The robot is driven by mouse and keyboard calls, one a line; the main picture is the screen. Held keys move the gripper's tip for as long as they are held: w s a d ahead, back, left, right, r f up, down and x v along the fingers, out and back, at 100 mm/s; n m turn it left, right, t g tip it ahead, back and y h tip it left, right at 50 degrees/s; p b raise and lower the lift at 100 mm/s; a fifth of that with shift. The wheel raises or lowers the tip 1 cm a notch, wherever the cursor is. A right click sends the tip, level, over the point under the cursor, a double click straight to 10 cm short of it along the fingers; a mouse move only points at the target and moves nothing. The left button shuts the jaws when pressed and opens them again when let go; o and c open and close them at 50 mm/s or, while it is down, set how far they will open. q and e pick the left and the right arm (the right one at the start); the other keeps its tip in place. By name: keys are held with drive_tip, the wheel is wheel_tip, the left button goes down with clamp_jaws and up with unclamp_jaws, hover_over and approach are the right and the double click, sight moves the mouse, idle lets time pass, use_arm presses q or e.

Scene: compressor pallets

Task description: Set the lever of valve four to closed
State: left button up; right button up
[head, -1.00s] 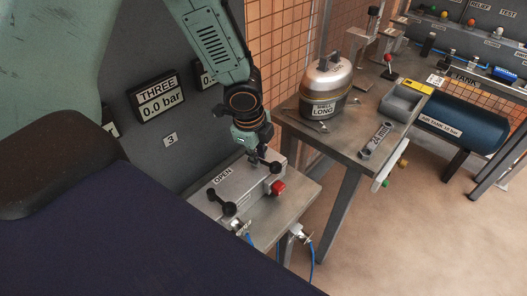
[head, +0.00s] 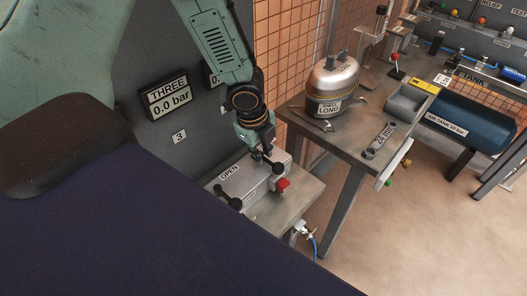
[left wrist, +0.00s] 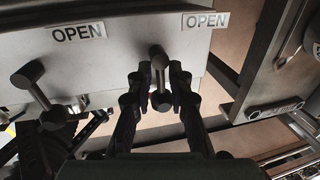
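A grey valve box (head: 245,184) sits on a small metal table and carries two dark levers with round knobs. The near lever (head: 228,197) stands beside an OPEN label; it is the left one (left wrist: 38,88) in the left wrist view. The far lever (head: 277,168) is at my left gripper (head: 262,157), below the second display; its number is hidden. In the left wrist view this lever (left wrist: 159,75) lies between the fingers of my left gripper (left wrist: 162,98), near another OPEN label (left wrist: 205,21). The fingers look apart, one on each side; contact is unclear. My right gripper is out of view.
A red knob (head: 283,184) sticks out from the box front. A wall display (head: 169,98) reads THREE, 0.0 bar. To the right, a bench (head: 349,143) carries a metal canister (head: 329,85) and a 24 mm wrench (head: 381,139). Open floor lies beyond.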

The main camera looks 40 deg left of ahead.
use_arm(q)
drive_tip(key=shift+o, duration=1.4)
drive_tip(key=shift+a, duration=0.3)
drive_tip(key=shift+d, duration=0.1)
drive_tip(key=shift+d+r, duration=0.1)
drive_tip(key=shift+r, duration=0.3)
wheel_tip(320, 180, up, 11)
drive_tip(key=s, duration=0.2)
drive_tip(key=shift+s+a, duration=0.25)
drive_tip(key=shift+a, duration=0.1)
drive_tip(key=shift+d, duration=0.1)
drive_tip(key=shift+f, duration=0.1)
